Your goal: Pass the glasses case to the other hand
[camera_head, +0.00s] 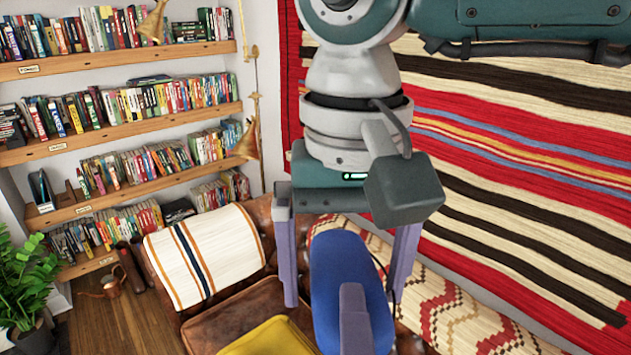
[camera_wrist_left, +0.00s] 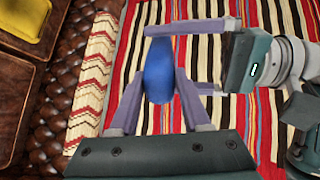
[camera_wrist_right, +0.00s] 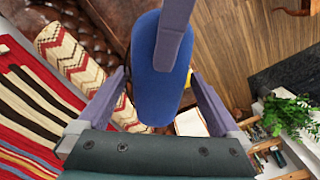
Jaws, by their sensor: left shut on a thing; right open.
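The blue glasses case (camera_head: 340,275) stands roughly upright in mid-air in the head view. My left gripper (camera_wrist_left: 160,78) is shut on it, with a finger against each side in the left wrist view. One left finger shows in front of the case at the bottom of the head view; the other is hidden. My right gripper (camera_head: 343,292) comes down from above, open, with its fingers on either side of the case. Gaps show between these fingers and the case (camera_wrist_right: 160,75) in the right wrist view, where a left finger crosses the case's face.
A brown leather sofa (camera_head: 240,318) with a yellow cushion (camera_head: 270,338) and a striped throw (camera_head: 205,255) is behind and below. Bookshelves (camera_head: 120,125) stand at left, a plant (camera_head: 25,280) at lower left. A striped rug (camera_head: 520,160) hangs at right.

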